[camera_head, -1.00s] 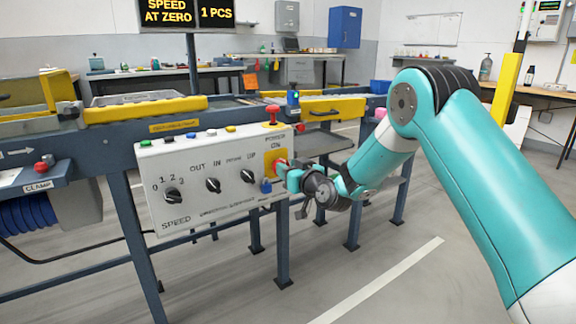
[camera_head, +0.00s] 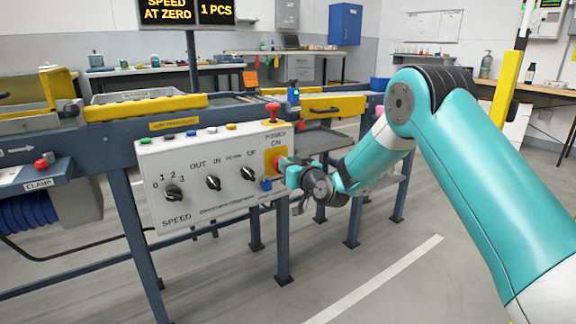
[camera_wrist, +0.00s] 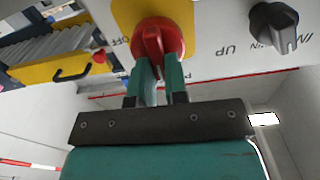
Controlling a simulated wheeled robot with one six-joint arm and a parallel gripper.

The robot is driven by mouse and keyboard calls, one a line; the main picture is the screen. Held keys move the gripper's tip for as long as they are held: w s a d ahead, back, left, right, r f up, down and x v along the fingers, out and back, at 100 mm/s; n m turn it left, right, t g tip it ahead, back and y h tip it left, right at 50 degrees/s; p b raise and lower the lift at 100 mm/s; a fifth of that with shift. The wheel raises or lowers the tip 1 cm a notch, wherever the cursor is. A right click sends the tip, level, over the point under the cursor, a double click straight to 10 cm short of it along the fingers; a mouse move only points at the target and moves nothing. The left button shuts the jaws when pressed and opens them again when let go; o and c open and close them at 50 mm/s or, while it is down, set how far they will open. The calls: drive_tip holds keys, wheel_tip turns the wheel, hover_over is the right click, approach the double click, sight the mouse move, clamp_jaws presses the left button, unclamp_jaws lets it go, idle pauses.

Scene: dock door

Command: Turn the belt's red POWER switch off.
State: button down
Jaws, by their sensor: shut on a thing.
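The red POWER switch (camera_wrist: 155,38) sits on a yellow plate (camera_wrist: 188,13) at the right end of the white control panel. In the head view the red switch (camera_head: 281,162) shows only in part beside my gripper, and its yellow plate (camera_head: 270,158) lies under the words POWER ON. My gripper (camera_wrist: 160,68) is shut on the red switch, one teal finger on each side of its grip. In the head view my gripper (camera_head: 287,170) reaches the panel from the right. In the wrist view the word OFF shows left of the switch.
The white panel (camera_head: 225,201) also carries black SPEED (camera_head: 173,193), OUT/IN (camera_head: 213,183) and UP/DOWN (camera_head: 248,174) knobs. A red mushroom button (camera_head: 272,112) stands on its top edge. A small blue part (camera_head: 266,184) is just below the switch. A sign reads SPEED AT ZERO, 1 PCS.

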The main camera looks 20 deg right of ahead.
drive_tip(key=shift+w+d+f+m+p, duration=0.15)
drive_tip(key=shift+m+p, duration=1.3)
drive_tip(key=shift+m, duration=1.45)
drive_tip(key=shift+d+f+m+p, duration=0.3)
drive_tip(key=shift+m+p, duration=1.1)
drive_tip(key=shift+m, duration=1.5)
drive_tip(key=shift+w+d+f+m+p, duration=0.15)
drive_tip(key=shift+m+p, duration=1.3)
drive_tip(key=shift+m, duration=1.45)
drive_tip(key=shift+s, duration=0.1)
drive_tip(key=c, duration=1.1)
unclamp_jaws()
drive_tip(key=shift+c, duration=0.2)
drive_tip(key=shift+f, duration=0.1)
drive_tip(key=b+v, duration=1.4)
drive_tip(key=v, duration=0.3)
drive_tip(key=shift+s, duration=0.2)
